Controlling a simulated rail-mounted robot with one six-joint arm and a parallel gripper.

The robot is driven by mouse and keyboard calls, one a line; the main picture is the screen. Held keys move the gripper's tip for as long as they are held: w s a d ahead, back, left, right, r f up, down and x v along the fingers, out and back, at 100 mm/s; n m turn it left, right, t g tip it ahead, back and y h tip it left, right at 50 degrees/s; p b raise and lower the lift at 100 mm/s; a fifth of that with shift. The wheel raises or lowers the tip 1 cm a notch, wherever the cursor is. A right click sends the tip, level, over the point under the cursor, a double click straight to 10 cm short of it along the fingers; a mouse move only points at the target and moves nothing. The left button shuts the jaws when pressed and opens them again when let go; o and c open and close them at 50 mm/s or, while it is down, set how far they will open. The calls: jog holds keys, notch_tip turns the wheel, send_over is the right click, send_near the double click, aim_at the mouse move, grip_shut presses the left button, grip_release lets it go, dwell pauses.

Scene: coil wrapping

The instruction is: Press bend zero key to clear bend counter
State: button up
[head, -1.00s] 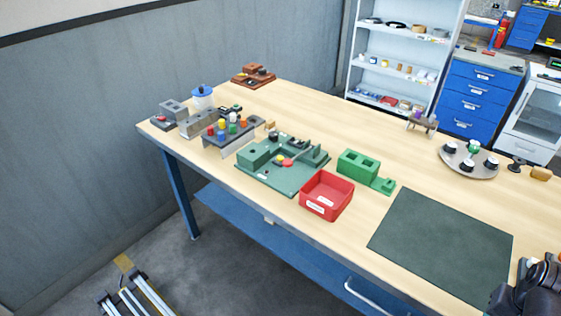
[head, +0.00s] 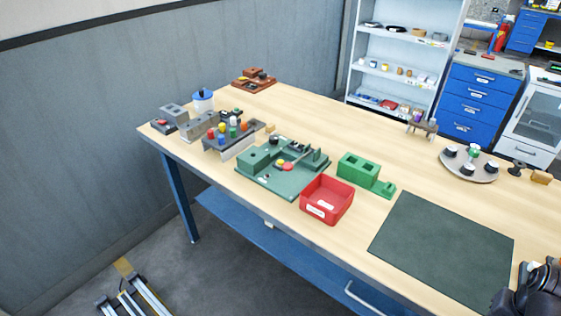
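A green fixture plate (head: 283,184) with blocks, a black knob and small red and yellow parts sits on the table left of centre. Behind it on the left is a grey stand (head: 236,146) holding several coloured pegs. A grey-black unit with a red spot (head: 161,122) lies at the table's far left corner. No label reading bend zero can be made out, so I cannot tell which part is the key. Dark links of my arm (head: 532,293) show at the lower right corner; my gripper's fingers are not seen.
A red bin (head: 326,213), a green block with two openings (head: 358,168) and a dark green mat (head: 440,240) lie along the wooden table. A round tray (head: 468,173) with black-topped pieces is at the right.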

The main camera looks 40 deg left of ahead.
grip_shut()
dwell(1.3)
